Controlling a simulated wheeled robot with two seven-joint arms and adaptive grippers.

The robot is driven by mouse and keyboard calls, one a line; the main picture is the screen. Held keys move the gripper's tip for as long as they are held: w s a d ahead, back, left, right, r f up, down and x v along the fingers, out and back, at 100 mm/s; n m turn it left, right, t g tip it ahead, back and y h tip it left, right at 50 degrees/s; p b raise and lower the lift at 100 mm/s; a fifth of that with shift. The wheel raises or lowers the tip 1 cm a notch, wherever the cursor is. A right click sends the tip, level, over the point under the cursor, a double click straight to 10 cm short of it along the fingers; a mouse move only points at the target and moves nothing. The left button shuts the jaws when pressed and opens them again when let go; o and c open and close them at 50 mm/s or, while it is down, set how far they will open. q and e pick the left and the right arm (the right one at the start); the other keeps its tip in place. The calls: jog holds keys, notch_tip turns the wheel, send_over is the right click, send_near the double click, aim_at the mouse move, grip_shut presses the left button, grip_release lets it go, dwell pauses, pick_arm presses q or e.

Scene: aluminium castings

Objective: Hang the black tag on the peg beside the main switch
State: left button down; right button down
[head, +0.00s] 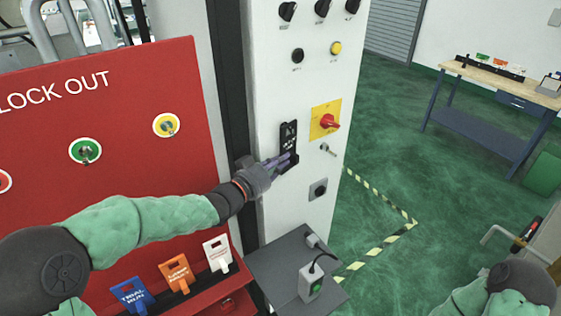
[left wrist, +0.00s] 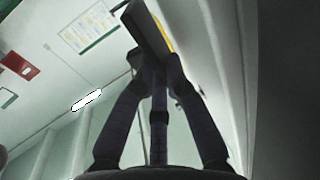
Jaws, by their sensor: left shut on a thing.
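The black tag (head: 288,134) is upright at the front of the white cabinet, left of the main switch. My left gripper (head: 287,162) is shut on its lower end. In the left wrist view the tag (left wrist: 147,28) shows as a dark slab between the fingertips (left wrist: 155,65). The main switch (head: 327,121) is a red knob on a yellow plate. A small metal part (head: 328,150) sticks out below it; I cannot tell if it is the peg. Whether the tag touches the cabinet or hangs on anything is unclear. My right gripper is out of view.
The white cabinet (head: 262,205) carries several knobs above and a socket (head: 318,189) below. The red lock-out board (head: 120,185) stands left, with blue, orange and white tags (head: 218,254) below. A grey shelf (head: 272,262) with a small box (head: 310,283) juts out under the gripper.

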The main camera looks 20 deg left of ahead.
pick_arm(q)
jog(key=c, duration=1.2)
grip_release()
